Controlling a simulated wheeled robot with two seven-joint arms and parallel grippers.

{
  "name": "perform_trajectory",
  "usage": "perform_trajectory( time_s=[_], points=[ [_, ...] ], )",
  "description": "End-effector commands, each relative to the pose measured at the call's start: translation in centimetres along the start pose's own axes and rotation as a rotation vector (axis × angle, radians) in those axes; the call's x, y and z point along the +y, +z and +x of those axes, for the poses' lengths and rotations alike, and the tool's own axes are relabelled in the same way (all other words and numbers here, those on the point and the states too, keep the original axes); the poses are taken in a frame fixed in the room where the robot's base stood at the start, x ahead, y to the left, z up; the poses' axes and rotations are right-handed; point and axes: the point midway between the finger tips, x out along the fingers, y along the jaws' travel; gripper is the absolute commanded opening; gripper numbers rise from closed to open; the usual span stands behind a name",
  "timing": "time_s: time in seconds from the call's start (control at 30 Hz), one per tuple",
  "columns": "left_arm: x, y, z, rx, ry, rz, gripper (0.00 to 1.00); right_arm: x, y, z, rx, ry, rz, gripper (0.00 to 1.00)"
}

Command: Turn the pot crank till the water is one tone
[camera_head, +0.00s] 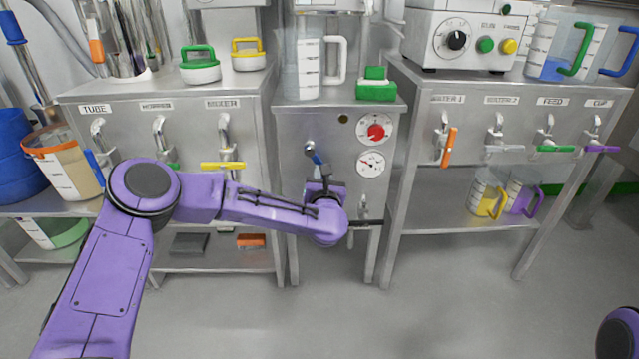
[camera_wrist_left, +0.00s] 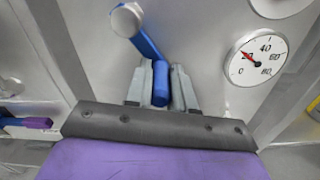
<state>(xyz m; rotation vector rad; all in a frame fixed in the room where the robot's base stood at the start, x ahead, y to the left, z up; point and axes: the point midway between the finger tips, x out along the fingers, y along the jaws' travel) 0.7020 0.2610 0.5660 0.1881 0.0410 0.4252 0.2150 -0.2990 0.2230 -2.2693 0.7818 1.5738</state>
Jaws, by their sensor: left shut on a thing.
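The crank (camera_head: 313,154) is on the front of the middle steel cabinet, with a blue arm and a silver hub. In the left wrist view the blue crank (camera_wrist_left: 147,42) slants down from its round silver hub to a blue grip. My left gripper (camera_head: 320,186) is shut on that grip; in the wrist view the two grey fingers (camera_wrist_left: 162,78) sit on either side of it. A clear graduated jug (camera_head: 308,75) with a white handle stands on the cabinet top. I cannot make out the water or its tone. My right gripper is out of view.
A red knob (camera_head: 376,131) and a dial gauge (camera_head: 371,164) are right of the crank. A green block (camera_head: 375,90) sits on the cabinet top. Benches with labelled taps flank the cabinet on both sides. The floor in front (camera_head: 430,300) is clear.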

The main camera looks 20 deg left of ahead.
Motion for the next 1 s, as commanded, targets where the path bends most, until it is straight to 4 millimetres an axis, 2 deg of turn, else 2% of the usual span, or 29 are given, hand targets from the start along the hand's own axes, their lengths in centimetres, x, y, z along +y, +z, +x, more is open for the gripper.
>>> perform_trajectory(
  time_s=[0.3,0.73,0.77,0.8,0.83,1.0],
  points=[
    [-0.48,0.27,-0.09,0.001,-0.004,-0.077,0.0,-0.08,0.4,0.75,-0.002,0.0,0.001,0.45],
    [-0.48,0.43,-0.07,0.0,-0.004,-0.084,0.0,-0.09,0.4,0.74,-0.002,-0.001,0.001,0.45],
    [-0.47,0.43,-0.07,0.0,-0.004,-0.084,0.3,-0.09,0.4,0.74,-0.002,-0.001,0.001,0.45],
    [-0.46,0.44,-0.06,0.0,-0.003,-0.084,0.43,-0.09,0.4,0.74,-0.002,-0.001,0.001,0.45],
    [-0.44,0.44,-0.05,0.0,-0.003,-0.084,0.49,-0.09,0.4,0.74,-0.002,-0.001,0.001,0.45],
    [-0.27,0.41,-0.01,0.0,0.0,-0.084,0.49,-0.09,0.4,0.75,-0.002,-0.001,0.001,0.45]
  ],
)
